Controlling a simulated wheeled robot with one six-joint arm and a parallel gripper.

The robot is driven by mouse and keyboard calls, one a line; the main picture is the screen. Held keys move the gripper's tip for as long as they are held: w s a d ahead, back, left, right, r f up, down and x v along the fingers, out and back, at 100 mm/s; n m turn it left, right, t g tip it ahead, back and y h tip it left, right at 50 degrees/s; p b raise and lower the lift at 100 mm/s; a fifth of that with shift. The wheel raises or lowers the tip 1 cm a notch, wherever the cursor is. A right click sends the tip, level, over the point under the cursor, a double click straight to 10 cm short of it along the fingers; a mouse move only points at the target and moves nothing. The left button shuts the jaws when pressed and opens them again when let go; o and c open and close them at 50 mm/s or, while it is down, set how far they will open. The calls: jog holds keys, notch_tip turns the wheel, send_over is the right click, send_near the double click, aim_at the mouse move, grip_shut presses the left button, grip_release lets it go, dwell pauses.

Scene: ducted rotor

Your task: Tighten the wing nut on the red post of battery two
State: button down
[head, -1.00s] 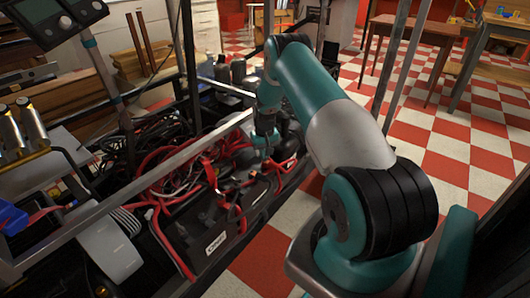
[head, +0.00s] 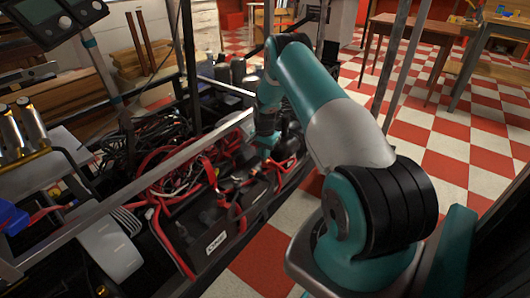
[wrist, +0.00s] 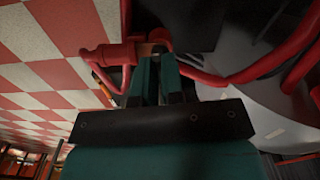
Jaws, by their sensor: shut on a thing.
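In the wrist view my gripper (wrist: 152,62) has its two teal fingers close together, shut on the wing nut (wrist: 150,47), a small brownish piece mostly hidden between the tips. A red clamp or boot with a thick red cable (wrist: 112,55) is right beside the fingertips. The post under the nut is hidden. In the head view my gripper (head: 266,150) points down among the cables over the black batteries. A black battery with a white label (head: 215,243) is nearest, and another dark case (head: 262,188) lies behind it. I cannot read which is battery two.
Red cables (head: 160,180) loop over the left of the battery tray. A metal rail (head: 170,165) crosses left of my arm. A dark upright post (head: 190,65) stands behind. Red and white checkered floor (head: 440,150) is open to the right.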

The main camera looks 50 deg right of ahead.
jog(key=shift+w+r+m, duration=0.1)
jog(key=shift+r+m, duration=0.05)
jog(key=shift+m, duration=0.45)
jog(key=c, duration=1.3)
grip_release()
jog(key=shift+r, duration=0.1)
jog(key=shift+c, duration=0.2)
jog(key=shift+o, duration=0.5)
notch_tip(320, 180, up, 17)
jog(key=p, duration=0.3)
jog(key=shift+r, duration=0.1)
